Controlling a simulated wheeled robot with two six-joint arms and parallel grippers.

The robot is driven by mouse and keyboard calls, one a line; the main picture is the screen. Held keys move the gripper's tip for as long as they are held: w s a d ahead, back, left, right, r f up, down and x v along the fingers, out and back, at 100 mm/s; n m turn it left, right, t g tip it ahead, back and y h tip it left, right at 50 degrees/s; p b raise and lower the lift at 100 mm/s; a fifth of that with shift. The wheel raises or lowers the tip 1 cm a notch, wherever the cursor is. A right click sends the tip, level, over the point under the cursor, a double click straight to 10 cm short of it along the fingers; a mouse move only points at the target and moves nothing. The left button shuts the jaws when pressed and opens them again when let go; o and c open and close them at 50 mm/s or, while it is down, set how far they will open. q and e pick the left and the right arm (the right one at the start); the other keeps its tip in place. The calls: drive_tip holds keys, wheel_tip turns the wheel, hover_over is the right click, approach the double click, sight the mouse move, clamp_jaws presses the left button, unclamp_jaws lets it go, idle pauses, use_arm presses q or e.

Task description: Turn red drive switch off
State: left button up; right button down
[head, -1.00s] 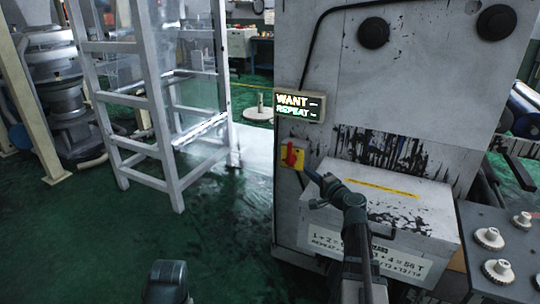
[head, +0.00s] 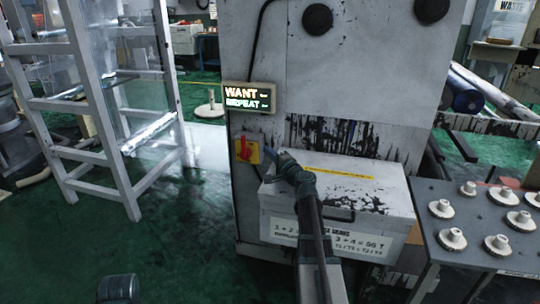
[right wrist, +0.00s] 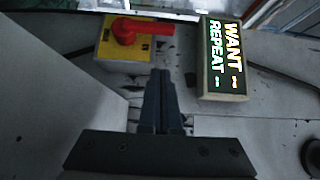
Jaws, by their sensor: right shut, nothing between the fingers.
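The red drive switch (head: 246,147) is a red handle on a yellow plate, mounted on the left edge of the grey machine's front. Its handle stands upright. In the right wrist view the red handle (right wrist: 142,29) and its yellow plate lie just beyond my fingertips. My right gripper (head: 268,151) is shut and empty, close to the right of the switch in the head view. Its closed fingers (right wrist: 161,75) point towards the switch box, with a small gap seeming to remain. Contact cannot be confirmed. My left gripper cannot be made out.
A lit WANT/REPEAT sign (head: 249,97) sits just above the switch. A pale box (head: 340,205) with a printed label juts out below my right gripper. A table (head: 470,225) with several gears stands at the right. A white frame (head: 95,130) stands left; green floor lies open between.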

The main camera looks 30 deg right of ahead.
sight(245, 147)
drive_tip(key=shift+w+a, duration=0.35)
drive_tip(key=shift+w, duration=1.05)
drive_tip(key=shift+w+a, duration=0.4)
drive_tip(key=shift+w, duration=1)
drive_tip(key=shift+w+a, duration=0.35)
drive_tip(key=shift+w, duration=1.05)
